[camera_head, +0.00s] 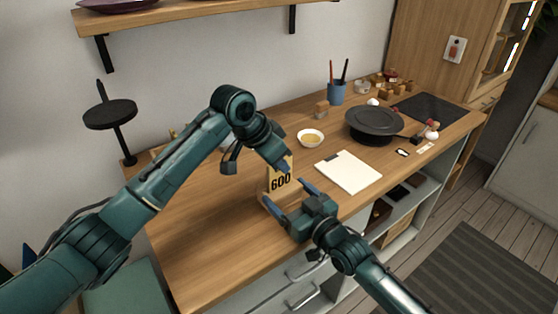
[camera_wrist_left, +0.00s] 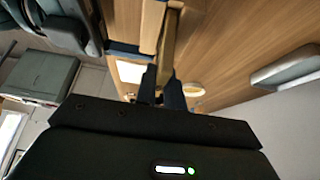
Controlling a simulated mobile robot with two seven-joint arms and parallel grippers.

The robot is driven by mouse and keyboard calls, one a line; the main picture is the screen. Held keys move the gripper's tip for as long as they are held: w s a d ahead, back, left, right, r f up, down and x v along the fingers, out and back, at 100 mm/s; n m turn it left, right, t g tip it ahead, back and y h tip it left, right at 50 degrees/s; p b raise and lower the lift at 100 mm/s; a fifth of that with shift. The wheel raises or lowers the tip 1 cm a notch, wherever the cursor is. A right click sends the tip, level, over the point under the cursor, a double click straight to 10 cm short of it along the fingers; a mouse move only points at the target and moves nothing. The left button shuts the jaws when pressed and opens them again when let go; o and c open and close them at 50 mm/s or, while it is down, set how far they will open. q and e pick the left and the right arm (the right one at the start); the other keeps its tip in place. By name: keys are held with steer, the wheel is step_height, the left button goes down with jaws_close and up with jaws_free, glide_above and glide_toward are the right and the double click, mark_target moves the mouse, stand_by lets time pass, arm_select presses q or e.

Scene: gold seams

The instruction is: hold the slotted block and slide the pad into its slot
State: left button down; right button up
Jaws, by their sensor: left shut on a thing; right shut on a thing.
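A yellow pad marked "600" (camera_head: 281,181) stands upright over the worktop in the head view. My left gripper (camera_head: 286,166) is shut on its upper part from above. In the left wrist view the pad (camera_wrist_left: 168,48) runs out from between the fingers of my left gripper (camera_wrist_left: 163,86). The light wooden slotted block (camera_head: 267,197) is low beside the pad, mostly hidden. My right gripper (camera_head: 290,193) is shut on the block, with one blue finger on each side. The pad's lower edge is at the block; I cannot tell whether it is inside the slot.
A white clipboard (camera_head: 348,171) lies right of the grippers. Behind are a small bowl (camera_head: 310,138), a wide black dish (camera_head: 374,124) and a blue cup with brushes (camera_head: 337,92). A black round stand (camera_head: 110,115) is at left. The worktop's front left is clear.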

arm_select(q)
steer(key=shift+f, duration=0.95)
stand_by(0.6)
steer(key=c, duration=1.4)
jaws_free()
steer(key=shift+r, duration=0.1)
steer(key=v, duration=1.2)
arm_select(e)
steer(key=o, duration=1)
